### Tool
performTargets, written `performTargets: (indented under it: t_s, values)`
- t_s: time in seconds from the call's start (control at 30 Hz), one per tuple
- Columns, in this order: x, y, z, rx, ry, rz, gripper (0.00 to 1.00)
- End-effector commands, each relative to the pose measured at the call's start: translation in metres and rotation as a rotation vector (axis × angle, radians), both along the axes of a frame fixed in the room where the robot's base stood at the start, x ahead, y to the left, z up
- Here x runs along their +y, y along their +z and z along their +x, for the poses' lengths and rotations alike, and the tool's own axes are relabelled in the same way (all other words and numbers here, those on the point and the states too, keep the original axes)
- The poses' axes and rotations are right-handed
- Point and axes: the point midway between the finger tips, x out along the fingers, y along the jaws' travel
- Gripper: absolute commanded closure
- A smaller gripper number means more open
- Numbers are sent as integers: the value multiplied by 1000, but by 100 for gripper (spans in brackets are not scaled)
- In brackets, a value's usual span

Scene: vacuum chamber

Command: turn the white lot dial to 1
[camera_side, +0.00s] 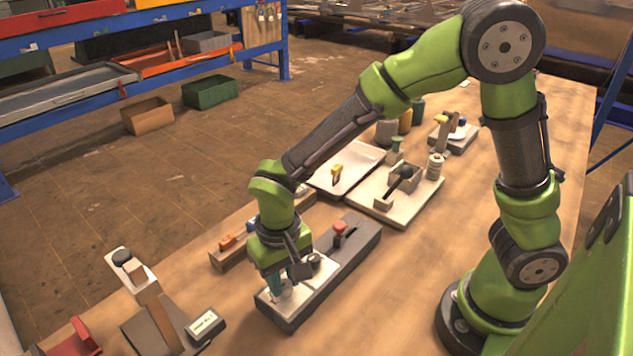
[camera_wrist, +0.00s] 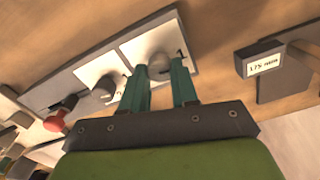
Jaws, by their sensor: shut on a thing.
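The white lot dial (camera_wrist: 159,64) is a pale round knob on a white plate (camera_wrist: 138,48) at one end of a long dark grey panel (camera_wrist: 50,92). My gripper (camera_wrist: 161,76) is shut on this dial, with one green finger on each side of it. In the side view my gripper (camera_side: 279,284) points down at the near end of the panel (camera_side: 349,263), and the dial is hidden by the fingers.
A second, darker dial (camera_wrist: 104,89) sits close beside my fingers, and a red knob (camera_wrist: 60,117) stands farther along the panel. A small display (camera_wrist: 264,62) is off to the right. A block with an orange part (camera_side: 230,243) lies behind my gripper.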

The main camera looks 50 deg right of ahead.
Motion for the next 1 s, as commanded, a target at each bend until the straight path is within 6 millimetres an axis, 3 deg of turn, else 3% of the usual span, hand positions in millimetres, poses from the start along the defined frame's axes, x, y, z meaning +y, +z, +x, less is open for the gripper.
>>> performTargets:
  t_s: [0.4, 0.43, 0.57, 0.87, 1.0]
  values:
    - [0, 1, 1, -3, 9, 0, 100]
    - [0, 1, 1, -3, 9, 0, 67]
    - [0, 1, 1, -2, 8, 0, 47]
    - [0, 1, 0, -1, 8, 1, 46]
    - [0, 13, 1, -5, 9, 2, 46]
